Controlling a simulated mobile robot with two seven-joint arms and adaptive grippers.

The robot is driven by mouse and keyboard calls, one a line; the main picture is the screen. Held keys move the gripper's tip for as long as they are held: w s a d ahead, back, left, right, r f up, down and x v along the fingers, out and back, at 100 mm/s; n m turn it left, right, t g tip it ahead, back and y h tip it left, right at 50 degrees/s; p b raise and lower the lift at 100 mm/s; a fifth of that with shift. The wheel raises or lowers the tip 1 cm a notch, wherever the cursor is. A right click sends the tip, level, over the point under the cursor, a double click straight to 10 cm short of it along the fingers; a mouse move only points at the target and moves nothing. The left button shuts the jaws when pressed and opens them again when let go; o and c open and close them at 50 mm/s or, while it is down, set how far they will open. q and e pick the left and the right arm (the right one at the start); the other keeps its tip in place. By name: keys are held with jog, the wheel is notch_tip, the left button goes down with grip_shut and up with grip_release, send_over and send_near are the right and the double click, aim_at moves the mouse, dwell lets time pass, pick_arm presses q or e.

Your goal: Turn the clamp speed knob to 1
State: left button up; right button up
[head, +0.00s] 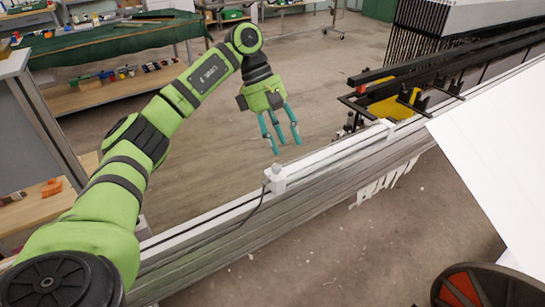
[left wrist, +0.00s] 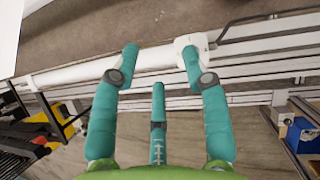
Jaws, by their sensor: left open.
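A small light knob (head: 276,168) stands on the white end block (head: 274,184) of a long pale rail, in the middle of the head view. Its markings are too small to read. My left gripper (head: 286,148) has three teal fingers pointing down. It is open and empty, apart from the knob and just above it in the picture. In the left wrist view the spread fingers (left wrist: 160,62) hang over the rail. The white end block (left wrist: 203,41) shows behind the tip of the right-hand finger, which partly covers it. My right gripper is not in view.
A long metal beam (head: 215,245) runs beneath the rail, with a dark cable along it. Black bars and yellow parts (head: 395,106) stand at the right. A white panel (head: 495,160) fills the right edge. A bench with a green cover (head: 115,42) is behind; open floor lies between.

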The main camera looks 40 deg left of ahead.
aim_at(275, 165)
pick_arm(q)
jog(key=shift+g+y, duration=0.3)
jog(key=shift+y, duration=0.3)
jog(key=shift+s+a+f+p, duration=0.15)
jog(key=shift+s+f, duration=0.2)
jog(key=shift+f, duration=0.55)
jog(key=shift+s+a+f+p, duration=0.2)
jog(key=shift+s+f, duration=0.15)
jog(key=shift+f, duration=0.5)
jog(key=shift+s+a+f+p, duration=0.15)
jog(key=shift+s+f, duration=0.2)
jog(key=shift+f, duration=0.55)
grip_shut()
